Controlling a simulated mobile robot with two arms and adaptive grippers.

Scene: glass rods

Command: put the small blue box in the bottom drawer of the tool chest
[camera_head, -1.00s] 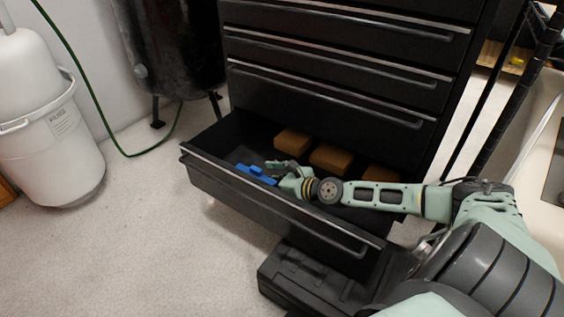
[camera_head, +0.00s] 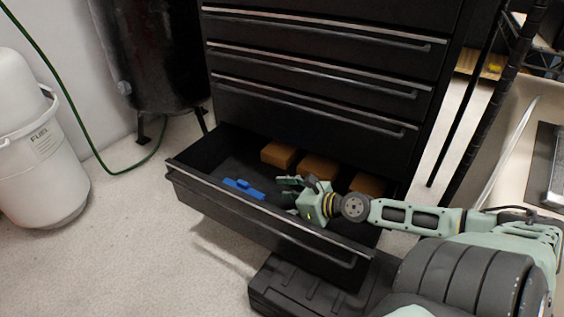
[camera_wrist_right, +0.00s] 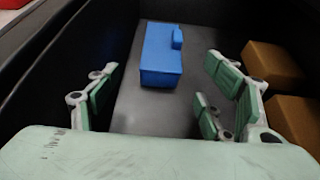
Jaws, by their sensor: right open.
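The small blue box (camera_head: 243,188) lies on the floor of the open bottom drawer (camera_head: 215,200) of the black tool chest (camera_head: 310,110). In the right wrist view the blue box (camera_wrist_right: 162,55) rests flat on the drawer floor, ahead of the fingers and apart from them. My right gripper (camera_head: 290,184) is inside the drawer, to the right of the box. In the right wrist view my right gripper (camera_wrist_right: 160,95) has its fingers spread wide with nothing between them. My left gripper is not in view.
Several brown blocks (camera_head: 279,154) lie along the back of the drawer. A black case (camera_head: 290,290) sits on the floor below the drawer. A white fuel tank (camera_head: 38,150) stands at left and a black tank (camera_head: 150,60) behind. A wire shelf (camera_head: 500,80) stands at right.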

